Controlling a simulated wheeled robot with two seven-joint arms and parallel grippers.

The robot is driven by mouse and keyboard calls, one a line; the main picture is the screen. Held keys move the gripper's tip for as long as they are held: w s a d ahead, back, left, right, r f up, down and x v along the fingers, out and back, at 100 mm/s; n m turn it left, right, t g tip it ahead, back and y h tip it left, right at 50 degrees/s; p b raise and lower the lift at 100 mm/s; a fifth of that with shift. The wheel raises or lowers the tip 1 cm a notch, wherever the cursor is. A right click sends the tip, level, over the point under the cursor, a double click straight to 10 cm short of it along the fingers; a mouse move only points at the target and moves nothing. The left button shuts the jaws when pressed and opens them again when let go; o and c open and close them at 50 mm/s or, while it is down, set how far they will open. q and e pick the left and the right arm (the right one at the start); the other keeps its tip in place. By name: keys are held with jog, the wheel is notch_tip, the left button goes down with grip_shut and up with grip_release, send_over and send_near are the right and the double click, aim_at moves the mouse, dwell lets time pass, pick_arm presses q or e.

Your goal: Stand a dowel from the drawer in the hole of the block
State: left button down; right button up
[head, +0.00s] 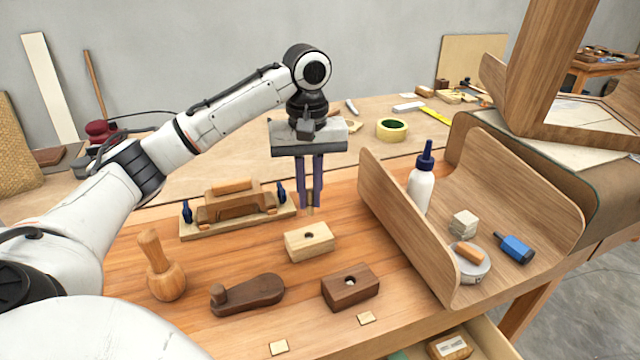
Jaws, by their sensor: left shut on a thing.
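My left gripper (311,200) points straight down, its two dark fingers shut on a slim wooden dowel (309,211). Only a short tan piece of the dowel shows at the fingertips. It is over the back of a pale wooden block (310,246) with a dark round hole in its top. Whether the dowel's lower end touches the block, I cannot tell. A dark brown block (350,292), also with a hole in its top, lies nearer, to the right. The drawer (491,344) is open at the bottom edge, mostly out of view. My right gripper is not in view.
A curved wooden tray (400,240) at right holds a white glue bottle (422,186) and small items. A clamped wooden fixture (238,208) is behind left. Yellow tape (392,130) sits behind.

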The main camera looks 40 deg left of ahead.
aim_at(308, 213)
pick_arm(q)
jog(key=shift+s+f, duration=0.35)
jog(key=shift+f, duration=0.3)
jog(key=shift+w+f, duration=0.1)
jog(key=shift+f, duration=1.6)
jog(key=shift+d+f, duration=0.1)
jog(key=shift+f, duration=0.8)
dwell(1.1)
jog(key=c, duration=1.7)
grip_release()
jog(key=shift+o, duration=0.4)
jog(key=o, duration=0.3)
jog(key=shift+r, duration=0.1)
